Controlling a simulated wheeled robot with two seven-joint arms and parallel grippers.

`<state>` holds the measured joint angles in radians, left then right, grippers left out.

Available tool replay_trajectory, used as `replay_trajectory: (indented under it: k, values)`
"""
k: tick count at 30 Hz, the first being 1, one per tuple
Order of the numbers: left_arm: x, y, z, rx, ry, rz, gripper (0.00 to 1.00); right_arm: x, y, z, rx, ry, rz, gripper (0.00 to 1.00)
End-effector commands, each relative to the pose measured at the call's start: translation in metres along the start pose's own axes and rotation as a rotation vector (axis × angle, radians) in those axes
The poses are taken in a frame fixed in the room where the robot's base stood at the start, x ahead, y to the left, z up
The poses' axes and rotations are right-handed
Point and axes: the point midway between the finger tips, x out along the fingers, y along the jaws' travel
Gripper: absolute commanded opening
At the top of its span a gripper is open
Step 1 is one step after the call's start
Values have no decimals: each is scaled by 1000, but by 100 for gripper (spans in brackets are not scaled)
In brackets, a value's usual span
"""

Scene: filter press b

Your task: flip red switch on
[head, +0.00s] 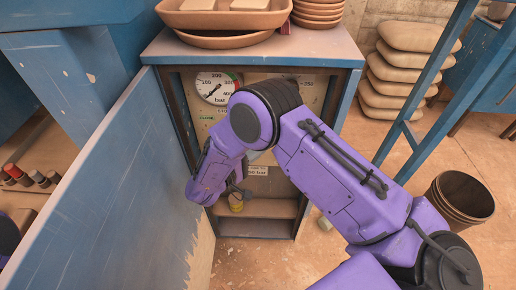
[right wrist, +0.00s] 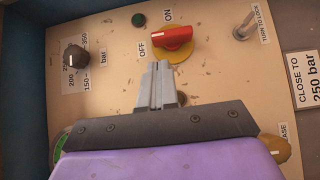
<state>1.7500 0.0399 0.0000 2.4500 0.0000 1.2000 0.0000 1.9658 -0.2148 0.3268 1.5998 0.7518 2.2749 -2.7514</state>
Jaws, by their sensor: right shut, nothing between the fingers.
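The red switch (right wrist: 172,37) is a rotary handle on a yellow round plate in the right wrist view. It lies nearly level, its left end near the OFF label (right wrist: 143,51). The ON label (right wrist: 168,15) is above it. My right gripper (right wrist: 161,65) is shut and empty, its tips just below the switch; I cannot tell whether they touch it. In the head view my right arm hides the switch and the right gripper. My left gripper is not in view.
The panel also has a black knob (right wrist: 75,56), a green button (right wrist: 138,19) and a metal toggle (right wrist: 245,27). The head view shows a pressure gauge (head: 214,90), the blue cabinet door (head: 100,195) standing open at left, and brown buckets (head: 458,200) at right.

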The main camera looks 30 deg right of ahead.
Motion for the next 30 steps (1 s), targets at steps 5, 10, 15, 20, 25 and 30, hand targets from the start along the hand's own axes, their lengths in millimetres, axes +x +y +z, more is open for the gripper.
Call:
replay_trajectory:
  k: [5, 10, 15, 20, 25, 30]
  values:
    - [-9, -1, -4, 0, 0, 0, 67, 38, 2, 1, -1, -4, -2, 0]
    - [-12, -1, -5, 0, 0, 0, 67, 62, 1, 0, 0, -2, -1, 0]
    - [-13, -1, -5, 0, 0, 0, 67, 70, 0, 0, 0, 1, 0, 0]
    - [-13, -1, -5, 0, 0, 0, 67, 70, 0, 0, 0, 2, 0, 0]
    - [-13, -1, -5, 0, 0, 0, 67, 71, 1, 0, 2, 0, -2, 0]
    - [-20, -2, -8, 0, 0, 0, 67, 78, 4, 3, 22, -15, -22, 0]
